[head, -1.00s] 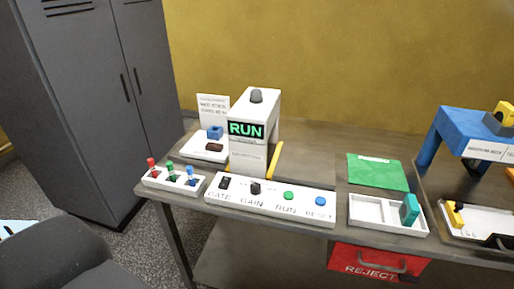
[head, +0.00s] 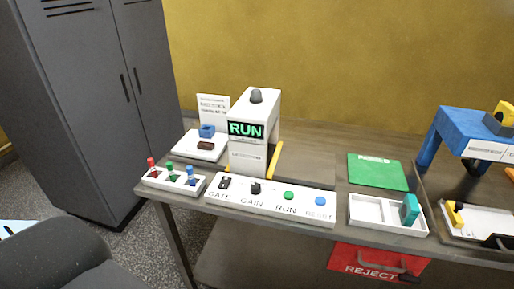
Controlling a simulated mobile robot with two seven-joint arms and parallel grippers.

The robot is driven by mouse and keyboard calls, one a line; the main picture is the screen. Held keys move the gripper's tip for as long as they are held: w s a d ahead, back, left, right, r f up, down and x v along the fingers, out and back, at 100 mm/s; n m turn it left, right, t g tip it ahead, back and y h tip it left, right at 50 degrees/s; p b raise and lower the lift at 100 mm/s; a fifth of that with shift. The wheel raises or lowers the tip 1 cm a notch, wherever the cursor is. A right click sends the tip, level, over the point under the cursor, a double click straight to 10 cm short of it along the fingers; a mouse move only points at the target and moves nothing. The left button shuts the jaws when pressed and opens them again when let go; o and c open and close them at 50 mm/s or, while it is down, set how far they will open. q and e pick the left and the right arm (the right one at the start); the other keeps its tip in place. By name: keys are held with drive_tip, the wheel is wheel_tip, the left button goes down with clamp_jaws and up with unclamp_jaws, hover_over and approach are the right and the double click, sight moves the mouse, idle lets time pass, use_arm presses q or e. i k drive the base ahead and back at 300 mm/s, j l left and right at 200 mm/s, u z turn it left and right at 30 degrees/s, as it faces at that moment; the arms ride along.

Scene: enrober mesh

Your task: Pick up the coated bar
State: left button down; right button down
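A small dark brown bar (head: 206,146), which looks like the coated bar, lies on a white plate (head: 190,148) at the back left of the table. A blue block-like piece (head: 207,131) sits just behind the bar on the same plate. A white machine (head: 255,120) with a green RUN display stands just right of the plate. Neither of my grippers is in the head view.
A control panel (head: 270,204) and a rack with red, green and blue plungers (head: 155,178) line the front edge. A white two-part tray (head: 370,212), a green mat (head: 378,172), a red REJECT drawer (head: 370,262) and a blue arch (head: 465,125) are to the right. A dark chair (head: 60,262) stands front left.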

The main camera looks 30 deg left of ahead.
sight(207, 146)
drive_tip(key=u, duration=1.35)
drive_tip(key=j+z, duration=0.45)
drive_tip(key=k+j+z, duration=0.15)
drive_tip(key=j+z, duration=0.3)
drive_tip(key=k+j+z, duration=0.2)
drive_tip(key=j+z, duration=0.25)
